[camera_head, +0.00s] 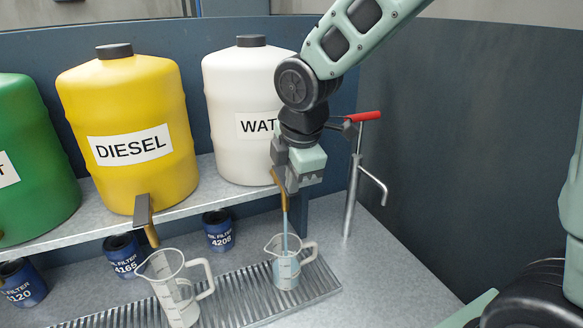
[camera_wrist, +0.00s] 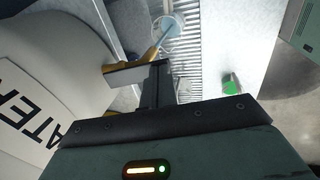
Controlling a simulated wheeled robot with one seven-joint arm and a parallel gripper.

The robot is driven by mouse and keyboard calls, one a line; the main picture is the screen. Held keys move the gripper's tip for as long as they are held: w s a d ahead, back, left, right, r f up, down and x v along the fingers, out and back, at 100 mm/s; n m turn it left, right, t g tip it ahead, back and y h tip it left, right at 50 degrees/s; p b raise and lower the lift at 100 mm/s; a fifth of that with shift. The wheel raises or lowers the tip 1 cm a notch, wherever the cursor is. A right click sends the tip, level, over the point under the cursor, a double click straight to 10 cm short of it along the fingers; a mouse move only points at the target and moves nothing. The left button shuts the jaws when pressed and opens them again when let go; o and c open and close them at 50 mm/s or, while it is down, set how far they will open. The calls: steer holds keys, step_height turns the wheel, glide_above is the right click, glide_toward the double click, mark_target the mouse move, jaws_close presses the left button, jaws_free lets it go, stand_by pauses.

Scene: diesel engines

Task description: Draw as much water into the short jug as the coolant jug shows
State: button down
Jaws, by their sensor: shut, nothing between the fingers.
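The white water tank (camera_head: 240,90) stands on the shelf, with a brass tap (camera_head: 280,182) at its front. My gripper (camera_head: 291,184) is shut and empty at this tap, its fingers against or very close to the dark tap lever (camera_wrist: 125,75). Contact is unclear. A blue stream (camera_head: 285,230) runs from the tap into the short clear jug (camera_head: 287,272), which shows pale blue liquid in its lower part. The stream and jug (camera_wrist: 172,27) also show in the wrist view. A taller clear jug (camera_head: 172,285) stands below the diesel tap. No jug is identifiable as the coolant jug.
The jugs stand on a ribbed drip grate (camera_head: 235,300). The yellow diesel tank (camera_head: 130,100) and a green tank (camera_head: 30,150) are at left. Several blue oil filters (camera_head: 218,232) stand under the shelf. A red-handled metal pump (camera_head: 353,180) rises at right; the counter (camera_head: 385,275) is clear there.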

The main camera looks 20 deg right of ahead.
steer(key=shift+r+p, duration=0.8)
steer(key=shift+p, duration=0.05)
steer(key=shift+r, duration=0.25)
steer(key=p+v, duration=0.2)
steer(key=v, duration=0.1)
steer(key=w+p+v, duration=0.1)
steer(key=p, duration=0.1)
steer(key=shift+s+r, duration=0.15)
steer(key=shift+r, duration=0.2)
step_height(320, 180, up, 9)
steer(key=b, duration=0.2)
steer(key=shift+s+b, duration=0.3)
steer(key=shift+s, duration=0.1)
steer(key=s+a+f+m+g+b, duration=0.1)
steer(key=s+f+m+b, duration=0.3)
steer(key=s+f, duration=0.7)
steer(key=s+a+f+m+g+b, duration=0.2)
steer(key=s+a+f+m+b, duration=0.2)
steer(key=s+f, duration=0.7)
steer(key=shift+s+a+f+m+y, duration=0.2)
steer(key=shift+a+f+m+y, duration=0.1)
steer(key=shift+f+m, duration=0.7)
